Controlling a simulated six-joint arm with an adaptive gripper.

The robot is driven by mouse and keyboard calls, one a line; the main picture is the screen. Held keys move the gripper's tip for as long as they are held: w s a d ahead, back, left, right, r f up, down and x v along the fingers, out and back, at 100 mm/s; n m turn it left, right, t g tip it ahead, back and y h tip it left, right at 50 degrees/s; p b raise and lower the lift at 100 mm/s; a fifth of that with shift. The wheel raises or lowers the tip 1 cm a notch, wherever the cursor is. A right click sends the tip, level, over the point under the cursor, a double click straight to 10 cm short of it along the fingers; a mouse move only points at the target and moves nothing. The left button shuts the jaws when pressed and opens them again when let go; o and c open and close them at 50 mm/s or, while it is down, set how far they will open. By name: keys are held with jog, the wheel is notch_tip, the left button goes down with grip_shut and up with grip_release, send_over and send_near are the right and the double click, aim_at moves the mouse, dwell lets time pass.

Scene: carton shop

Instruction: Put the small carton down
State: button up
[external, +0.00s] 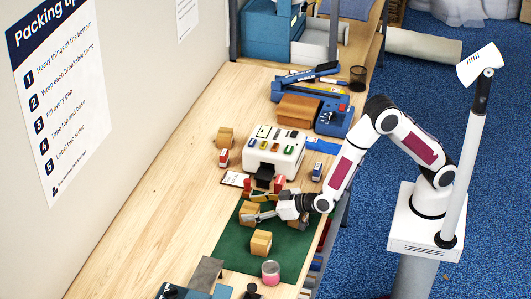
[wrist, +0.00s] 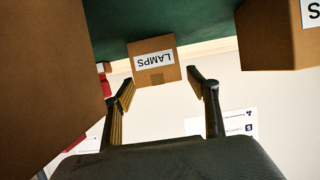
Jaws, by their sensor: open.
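A small brown carton (external: 249,209) stands on the green mat (external: 232,256) in the external view. My gripper (external: 258,208) reaches in low from the right at the small carton. Part of the carton is hidden behind my gripper in the external view.
Another carton (external: 261,243) stands close in front on the mat. Large cartons crowd the wrist view at left (wrist: 45,75) and right (wrist: 275,35). A white machine (external: 273,150) stands behind the mat. The bench's left side is clear.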

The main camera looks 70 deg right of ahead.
jog(key=shift+r, duration=0.15)
jog(key=shift+s+r, duration=0.25)
jog(key=shift+s, duration=0.35)
jog(key=v, duration=1)
jog(key=shift+s, duration=0.3)
jog(key=shift+r, duration=0.3)
jog(key=s+d+r+n+g+y, duration=0.1)
jog(key=s+d+r+g+y, duration=0.3)
jog(key=s+d+r, duration=0.45)
jog(key=s+d+r+g+h, duration=0.1)
jog(key=s+d+g+h, duration=0.1)
jog(key=s+d, duration=0.6)
jog(key=s+d+r+m+g+h, duration=0.1)
jog(key=s+d+r+g+h, duration=0.1)
jog(key=s+d, duration=0.7)
jog(key=shift+s+d, duration=0.3)
jog(key=shift+d, duration=0.05)
